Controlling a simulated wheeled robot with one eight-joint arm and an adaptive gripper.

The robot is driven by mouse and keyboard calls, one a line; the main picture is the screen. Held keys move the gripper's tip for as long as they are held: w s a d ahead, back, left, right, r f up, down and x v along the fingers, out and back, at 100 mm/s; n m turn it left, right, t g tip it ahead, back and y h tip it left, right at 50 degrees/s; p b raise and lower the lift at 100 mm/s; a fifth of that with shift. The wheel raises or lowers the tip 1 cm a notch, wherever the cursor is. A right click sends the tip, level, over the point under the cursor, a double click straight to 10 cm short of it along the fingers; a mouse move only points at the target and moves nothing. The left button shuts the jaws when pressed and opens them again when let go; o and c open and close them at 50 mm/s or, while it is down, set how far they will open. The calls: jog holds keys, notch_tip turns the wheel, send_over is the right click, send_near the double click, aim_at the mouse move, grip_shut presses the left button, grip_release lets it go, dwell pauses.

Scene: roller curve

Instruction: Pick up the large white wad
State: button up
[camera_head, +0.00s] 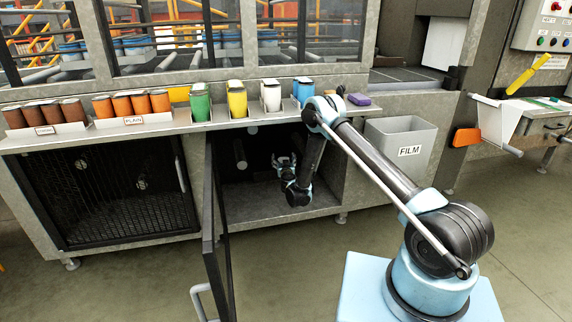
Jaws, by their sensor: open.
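My gripper (284,159) is open and points up and away from me in front of the open, dark lower compartment (265,207) of the machine. I see nothing between its fingers. I cannot make out a large white wad for sure. Small pale shapes show in the shadow inside the compartment, left of my gripper, but they are too dim to tell what they are. My gripper and arm hide part of the compartment's right side.
The open door (213,235) stands out left of the compartment. A shelf above holds several coloured containers, among them a green one (200,104) and a yellow one (237,101). A grey FILM bin (408,151) stands at right, behind my arm. Floor in front is clear.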

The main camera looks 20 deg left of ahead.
jog(key=shift+x, duration=1.1)
jog(key=shift+d, duration=0.1)
jog(key=shift+c, duration=0.5)
jog(key=c, duration=0.9)
jog(key=shift+r, duration=0.1)
